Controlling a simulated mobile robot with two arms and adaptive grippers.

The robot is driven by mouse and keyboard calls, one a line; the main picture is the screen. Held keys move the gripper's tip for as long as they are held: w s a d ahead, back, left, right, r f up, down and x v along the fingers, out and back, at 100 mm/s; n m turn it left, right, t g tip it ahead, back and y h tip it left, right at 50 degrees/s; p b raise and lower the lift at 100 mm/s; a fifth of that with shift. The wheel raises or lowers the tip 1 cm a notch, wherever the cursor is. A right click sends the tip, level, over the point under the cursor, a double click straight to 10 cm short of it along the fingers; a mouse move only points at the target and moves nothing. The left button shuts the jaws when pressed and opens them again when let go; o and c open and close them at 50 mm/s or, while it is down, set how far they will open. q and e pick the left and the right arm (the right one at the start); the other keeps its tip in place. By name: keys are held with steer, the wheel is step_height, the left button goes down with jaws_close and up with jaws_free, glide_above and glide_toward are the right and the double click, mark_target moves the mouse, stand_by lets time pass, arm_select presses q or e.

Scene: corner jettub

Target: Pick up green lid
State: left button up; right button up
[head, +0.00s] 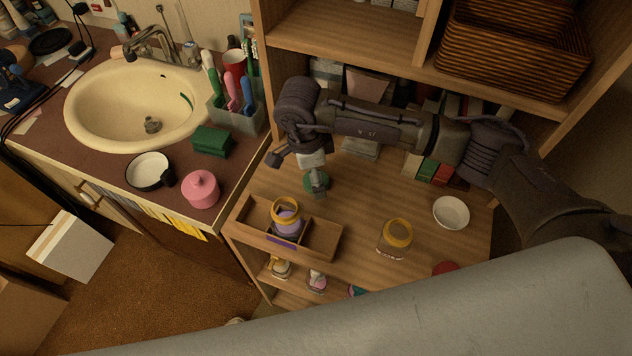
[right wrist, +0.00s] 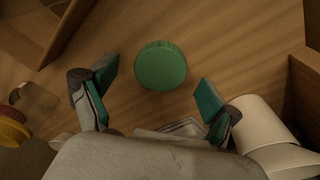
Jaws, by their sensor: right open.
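The green lid (right wrist: 161,66) is a round disc lying flat on the wooden shelf surface. In the right wrist view it sits ahead of my right gripper (right wrist: 155,95), centred between the two teal-padded fingers and a little beyond their tips. The gripper is open and empty. In the head view the lid (head: 325,181) is partly hidden by my right gripper (head: 318,190), which points down over it. I cannot tell the exact height of the fingers above the shelf. My left gripper does not show.
A wooden tray (head: 327,239) holds a yellow-rimmed jar (head: 286,215). Another yellow-rimmed jar (head: 394,238) and a white bowl (head: 451,212) stand to the right. Books (head: 428,170) line the back. The shelf between tray and bowl is mostly clear.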

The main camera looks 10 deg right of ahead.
steer(key=shift+f, duration=0.6)
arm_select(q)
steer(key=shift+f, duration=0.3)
arm_select(e)
steer(key=c, duration=0.9)
steer(key=shift+o, duration=0.2)
steer(key=shift+r, duration=0.1)
